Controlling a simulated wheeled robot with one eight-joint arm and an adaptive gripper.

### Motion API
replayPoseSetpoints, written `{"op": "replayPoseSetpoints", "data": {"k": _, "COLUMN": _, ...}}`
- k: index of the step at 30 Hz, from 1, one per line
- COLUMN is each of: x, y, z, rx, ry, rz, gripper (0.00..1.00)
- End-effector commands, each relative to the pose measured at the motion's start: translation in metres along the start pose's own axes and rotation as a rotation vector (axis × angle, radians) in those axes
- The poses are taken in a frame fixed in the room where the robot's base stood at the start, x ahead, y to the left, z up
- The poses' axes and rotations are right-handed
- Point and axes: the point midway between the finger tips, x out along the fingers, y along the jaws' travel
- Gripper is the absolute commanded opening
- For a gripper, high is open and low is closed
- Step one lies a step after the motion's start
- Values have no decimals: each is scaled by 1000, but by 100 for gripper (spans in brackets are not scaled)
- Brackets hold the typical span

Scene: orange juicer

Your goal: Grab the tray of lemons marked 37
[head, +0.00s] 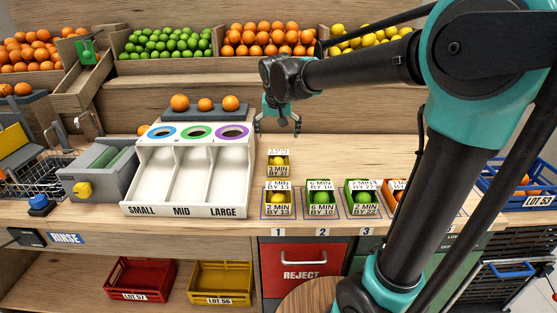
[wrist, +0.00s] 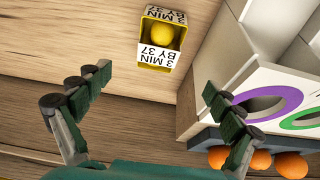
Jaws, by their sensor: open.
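A small yellow tray (head: 278,171) stands on the counter behind the front row of trays. It holds a yellow lemon, and in the wrist view the tray (wrist: 157,54) has labels reading "3 MIN BY 37" on both ends. My gripper (head: 278,124) is open and empty, above the counter and farther back than this tray. In the wrist view the fingers of my gripper (wrist: 157,83) are spread wide, with the tray beyond their tips near the top edge, touching neither finger.
The white sorting chute (head: 190,175) stands close left of the tray, oranges on the shelf behind it. A yellow tray (head: 278,209), green trays (head: 321,209) (head: 363,208) and an orange tray (head: 391,198) line the counter front. The counter right of the tray is clear.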

Motion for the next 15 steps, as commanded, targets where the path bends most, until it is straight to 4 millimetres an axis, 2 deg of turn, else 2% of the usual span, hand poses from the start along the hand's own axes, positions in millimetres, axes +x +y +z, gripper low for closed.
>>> {"op": "replayPoseSetpoints", "data": {"k": 3, "x": 25, "y": 0, "z": -1, "rx": 1, "ry": 0, "rz": 0, "gripper": 93}}
{"op": "replayPoseSetpoints", "data": {"k": 9, "x": 61, "y": 0, "z": -1, "rx": 2, "ry": 0, "rz": 0, "gripper": 93}}
{"op": "replayPoseSetpoints", "data": {"k": 15, "x": 77, "y": 0, "z": 0, "rx": 1, "ry": 0, "rz": 0, "gripper": 93}}
